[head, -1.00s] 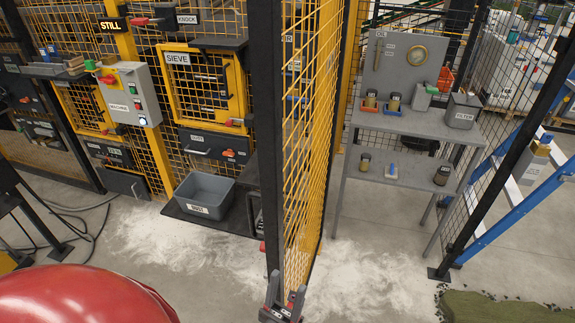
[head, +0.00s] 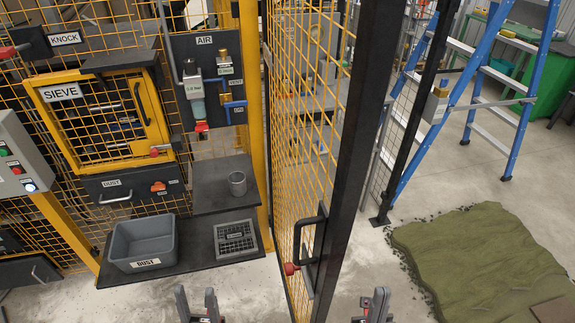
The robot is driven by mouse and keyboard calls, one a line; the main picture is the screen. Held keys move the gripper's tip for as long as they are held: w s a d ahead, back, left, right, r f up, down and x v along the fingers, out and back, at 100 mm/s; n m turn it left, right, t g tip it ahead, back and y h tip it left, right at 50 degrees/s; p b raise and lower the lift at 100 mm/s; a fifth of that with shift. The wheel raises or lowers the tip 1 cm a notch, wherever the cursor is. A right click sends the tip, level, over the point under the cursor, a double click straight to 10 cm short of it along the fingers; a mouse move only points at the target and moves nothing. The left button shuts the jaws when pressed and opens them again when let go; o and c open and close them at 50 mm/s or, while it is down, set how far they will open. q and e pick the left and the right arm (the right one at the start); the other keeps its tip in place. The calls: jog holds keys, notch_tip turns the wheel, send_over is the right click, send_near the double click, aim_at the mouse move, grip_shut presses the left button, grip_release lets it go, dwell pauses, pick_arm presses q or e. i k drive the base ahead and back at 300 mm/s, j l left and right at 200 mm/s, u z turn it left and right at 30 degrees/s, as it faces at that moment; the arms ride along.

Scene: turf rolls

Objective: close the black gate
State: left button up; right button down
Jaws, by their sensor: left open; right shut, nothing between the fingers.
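The black gate (head: 347,140) is a tall black-framed panel with yellow mesh. It stands ajar, jutting toward me from the yellow post beside the sieve station. A black handle (head: 303,238) with a red knob (head: 291,269) is on its frame, low in the head view. My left gripper (head: 198,302) is at the bottom edge, left of the gate, open and empty. My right gripper (head: 374,303) is at the bottom edge, right of the gate's frame, shut and empty. Neither gripper visibly touches the gate. The gate's lower end is cut off by the picture edge.
A grey dust bin (head: 144,262) and a metal cup (head: 237,183) sit on dark shelves left of the gate. A blue ladder (head: 425,110) and a green turf sheet (head: 470,250) are at right. Pale floor lies between gate and turf.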

aim_at(380, 22)
jog(key=k+j+u, duration=0.45)
jog(key=k+j, duration=0.3)
jog(key=k, duration=0.1)
